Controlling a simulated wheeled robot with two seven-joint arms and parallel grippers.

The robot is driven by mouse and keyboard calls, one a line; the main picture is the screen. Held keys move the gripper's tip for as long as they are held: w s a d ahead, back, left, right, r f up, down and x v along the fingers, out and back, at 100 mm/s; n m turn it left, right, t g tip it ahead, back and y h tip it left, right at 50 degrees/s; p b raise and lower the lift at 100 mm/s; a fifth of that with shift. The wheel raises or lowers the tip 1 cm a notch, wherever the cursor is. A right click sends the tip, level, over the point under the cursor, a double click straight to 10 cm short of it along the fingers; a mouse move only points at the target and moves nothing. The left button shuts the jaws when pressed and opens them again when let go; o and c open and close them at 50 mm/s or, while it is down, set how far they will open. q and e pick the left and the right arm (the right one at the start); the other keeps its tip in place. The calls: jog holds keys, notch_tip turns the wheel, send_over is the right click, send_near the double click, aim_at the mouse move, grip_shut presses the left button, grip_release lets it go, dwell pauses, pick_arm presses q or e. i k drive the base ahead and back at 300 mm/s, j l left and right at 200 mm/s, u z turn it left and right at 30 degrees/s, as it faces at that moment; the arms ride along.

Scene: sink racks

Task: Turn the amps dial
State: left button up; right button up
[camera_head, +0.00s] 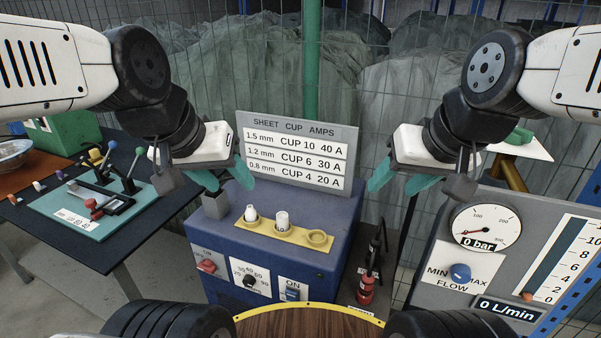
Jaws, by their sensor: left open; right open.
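The amps dial (250,281) is a small black knob on a white numbered plate on the front of the blue machine (330,263), in the lower middle of the head view. Its pointer direction is too small to read surely. My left gripper (224,177) is open and empty, with teal fingers, above and left of the dial near the machine's back left. My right gripper (401,180) is open and empty, right of the sign and well away from the dial. A sign (297,122) behind the machine lists sheet, cup and amps values: 1.5 mm 40 A, 1.2 mm 30 A, 0.8 mm 20 A.
A red switch (206,266) and a blue ON switch (292,294) flank the dial. A yellow cup holder (284,232) sits on top. A gauge panel (485,258) stands right, a dark table (75,238) with levers left. A round wooden top (310,322) is in front.

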aim_at(249, 280)
jog(key=k+l, duration=0.15)
jog(key=k, duration=0.15)
jog(key=k+l, duration=0.2)
jog(key=k, duration=0.15)
jog(key=l, duration=0.35)
jog(key=k+l, duration=0.15)
jog(key=l, duration=0.2)
jog(key=l+u, duration=0.1)
jog(key=l, duration=0.25)
jog(key=k, duration=0.05)
